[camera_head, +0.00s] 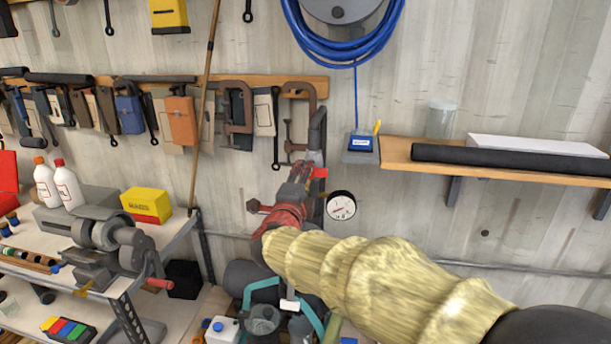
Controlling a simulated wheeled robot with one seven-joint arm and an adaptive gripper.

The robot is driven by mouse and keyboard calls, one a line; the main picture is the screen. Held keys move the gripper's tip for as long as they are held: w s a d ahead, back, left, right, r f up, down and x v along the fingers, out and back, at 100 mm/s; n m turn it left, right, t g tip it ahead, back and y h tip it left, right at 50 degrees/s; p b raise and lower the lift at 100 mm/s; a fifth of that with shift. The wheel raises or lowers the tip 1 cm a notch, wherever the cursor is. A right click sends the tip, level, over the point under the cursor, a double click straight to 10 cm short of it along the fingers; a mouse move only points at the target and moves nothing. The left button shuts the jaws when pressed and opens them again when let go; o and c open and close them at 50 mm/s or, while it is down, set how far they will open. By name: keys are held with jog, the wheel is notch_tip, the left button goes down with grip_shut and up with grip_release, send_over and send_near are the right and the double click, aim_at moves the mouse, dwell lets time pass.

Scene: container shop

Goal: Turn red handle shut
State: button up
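The red handle (320,172) shows as a small bright red piece beside the vertical dark pipe (317,135) at the wall. A round white gauge (341,205) sits just right of and below it. My arm reaches in from the lower right in a yellowish sleeve. My gripper (301,170), dark red and grey, points up toward the pipe and looks right next to the red handle, on its left. I cannot tell whether it touches the handle. The fingertips are small and overlap the pipe, so their opening is unclear. My sleeve hides the lower pipework.
A wooden shelf (395,154) with a long black roll (500,160) juts out at the right. Tools and clamps hang from a rail at the left, above a workbench with a vise (115,240). A wooden pole (204,110) leans on the wall. Teal-framed equipment (262,288) stands below my arm.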

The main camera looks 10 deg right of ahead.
jog(key=v, duration=1)
jog(key=shift+s, duration=0.25)
